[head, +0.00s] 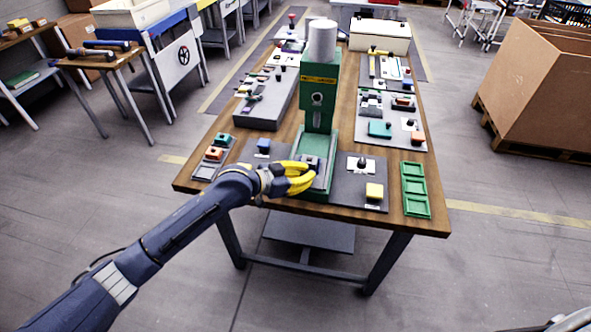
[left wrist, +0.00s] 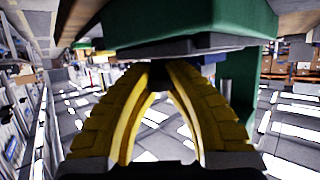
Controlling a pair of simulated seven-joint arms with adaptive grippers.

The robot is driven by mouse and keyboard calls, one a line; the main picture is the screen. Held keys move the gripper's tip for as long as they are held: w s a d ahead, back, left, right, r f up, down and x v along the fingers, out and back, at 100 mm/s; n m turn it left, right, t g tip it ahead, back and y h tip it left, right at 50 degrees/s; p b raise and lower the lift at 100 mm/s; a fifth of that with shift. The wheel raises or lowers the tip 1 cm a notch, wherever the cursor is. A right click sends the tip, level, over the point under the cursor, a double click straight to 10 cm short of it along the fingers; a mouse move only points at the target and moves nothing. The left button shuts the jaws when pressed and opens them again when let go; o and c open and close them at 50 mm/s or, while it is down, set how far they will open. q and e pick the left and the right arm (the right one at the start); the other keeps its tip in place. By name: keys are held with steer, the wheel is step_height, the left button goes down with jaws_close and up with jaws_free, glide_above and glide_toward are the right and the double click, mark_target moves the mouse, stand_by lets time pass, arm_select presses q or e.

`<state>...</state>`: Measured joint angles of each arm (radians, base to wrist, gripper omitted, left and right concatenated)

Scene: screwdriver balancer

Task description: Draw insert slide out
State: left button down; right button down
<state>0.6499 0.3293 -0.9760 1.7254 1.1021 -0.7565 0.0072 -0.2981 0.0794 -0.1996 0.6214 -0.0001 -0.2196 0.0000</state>
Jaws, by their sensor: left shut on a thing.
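The green press (head: 320,95) stands upright on the wooden table, with a green base reaching toward the front edge. The insert slide (head: 311,162), a grey-dark piece, sits low in the base, partly hidden by my gripper. My left gripper (head: 305,178), with yellow fingers, is at the front of this base. In the left wrist view, the fingers (left wrist: 163,72) close together on a small dark part just below a dark plate (left wrist: 180,48) and the green body (left wrist: 235,30). The gripped part is mostly hidden. My right gripper is not in view.
A green tray (head: 415,190) with empty compartments lies at the front right. A blue button (head: 263,146) stands left of the base. Floor in front of the table is clear.

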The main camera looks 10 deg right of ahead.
arm_select(q)
steer(key=shift+d+r, duration=0.1)
steer(key=shift+r, duration=0.55)
steer(key=c, duration=1.5)
jaws_free()
steer(key=shift+c, duration=0.2)
steer(key=shift+o, duration=0.5)
steer(key=shift+s+f, duration=0.1)
steer(key=shift+f, duration=0.15)
steer(key=shift+a, duration=0.2)
steer(key=v, duration=1.2)
